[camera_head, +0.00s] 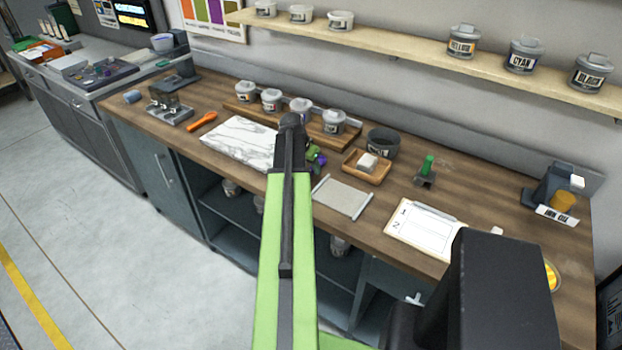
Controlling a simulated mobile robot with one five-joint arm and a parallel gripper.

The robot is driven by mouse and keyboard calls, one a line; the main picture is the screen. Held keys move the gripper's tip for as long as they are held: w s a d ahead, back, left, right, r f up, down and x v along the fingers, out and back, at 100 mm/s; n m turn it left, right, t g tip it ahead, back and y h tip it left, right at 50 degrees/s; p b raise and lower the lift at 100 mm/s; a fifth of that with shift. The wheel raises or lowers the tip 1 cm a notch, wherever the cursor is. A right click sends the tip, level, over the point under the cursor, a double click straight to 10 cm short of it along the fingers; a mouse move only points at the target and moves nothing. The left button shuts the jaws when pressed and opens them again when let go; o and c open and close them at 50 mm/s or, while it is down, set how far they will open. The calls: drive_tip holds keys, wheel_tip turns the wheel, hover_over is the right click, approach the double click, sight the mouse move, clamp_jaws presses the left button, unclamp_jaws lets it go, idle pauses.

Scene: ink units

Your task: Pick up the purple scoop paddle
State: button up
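A small purple thing (321,160), likely the purple scoop paddle, shows just right of the end of my arm, above the middle of the wooden counter. Only a little of it is visible; the rest is hidden behind my arm. My green and black arm reaches forward over the counter. My gripper (309,154) is at its far end, mostly hidden by the arm, with dark and green parts beside the purple thing. I cannot tell whether the fingers touch or hold it.
A marble slab (238,140) lies left of my arm, an orange-handled tool (202,121) beyond it. Lidded tubs stand on a wooden riser (240,108) behind. To the right are a wooden tray (352,169), a grey mat (343,197), a dark bowl (382,141) and a clipboard (424,228).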

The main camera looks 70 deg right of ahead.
drive_tip(key=shift+d+f, duration=0.1)
drive_tip(key=shift+f, duration=0.1)
clamp_jaws()
drive_tip(key=shift+r, duration=0.1)
idle(0.4)
